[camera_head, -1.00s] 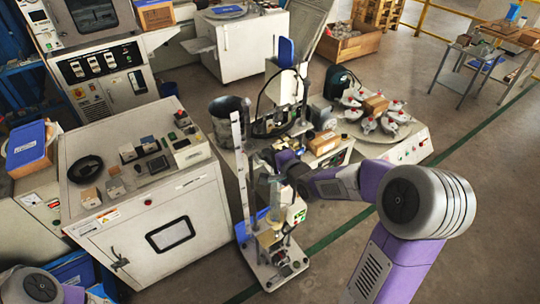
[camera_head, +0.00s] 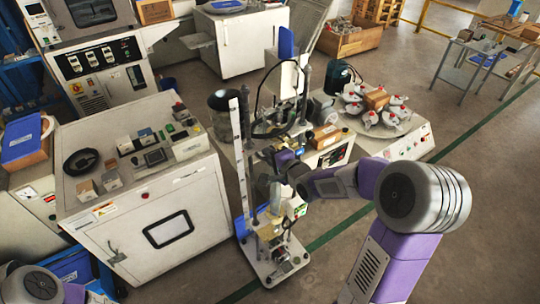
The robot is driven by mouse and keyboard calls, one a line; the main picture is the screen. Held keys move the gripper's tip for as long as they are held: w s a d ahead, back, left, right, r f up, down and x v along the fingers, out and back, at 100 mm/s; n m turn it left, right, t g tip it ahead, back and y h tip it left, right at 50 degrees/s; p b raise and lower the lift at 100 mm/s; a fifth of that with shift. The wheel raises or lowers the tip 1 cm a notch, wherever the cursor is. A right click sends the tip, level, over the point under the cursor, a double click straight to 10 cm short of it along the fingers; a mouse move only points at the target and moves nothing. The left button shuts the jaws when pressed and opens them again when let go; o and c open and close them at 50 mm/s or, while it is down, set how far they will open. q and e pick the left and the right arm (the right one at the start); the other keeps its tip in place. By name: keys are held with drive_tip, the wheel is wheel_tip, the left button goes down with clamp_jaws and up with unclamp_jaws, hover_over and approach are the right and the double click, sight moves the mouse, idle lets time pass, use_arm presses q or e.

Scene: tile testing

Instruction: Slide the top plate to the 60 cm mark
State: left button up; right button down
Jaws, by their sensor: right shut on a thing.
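A tall test stand with a white upright scale (camera_head: 239,158) stands in the middle, its pale base plate (camera_head: 262,270) on the floor. My right gripper (camera_head: 264,162) is at the upper part of the stand, just right of the scale. It is shut on what appears to be the top plate, which is mostly hidden by the jaws and wrist. The scale's marks are too small to read. A clear tube (camera_head: 275,198) and a metal fixture (camera_head: 268,232) show below the gripper. My left gripper is out of view; only part of my left arm shows at bottom left.
A white cabinet (camera_head: 185,225) with small boxes and a black ring stands close on the left. Behind the stand is a bench with a black bucket (camera_head: 224,112) and a round table of red-and-white fixtures (camera_head: 372,108).

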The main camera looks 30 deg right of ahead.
drive_tip(key=shift+f+b, duration=0.4)
drive_tip(key=shift+f, duration=0.5)
drive_tip(key=shift+f+b, duration=2.4)
drive_tip(key=shift+f, duration=0.6)
drive_tip(key=shift+f+b, duration=0.4)
drive_tip(key=shift+f, duration=2.55)
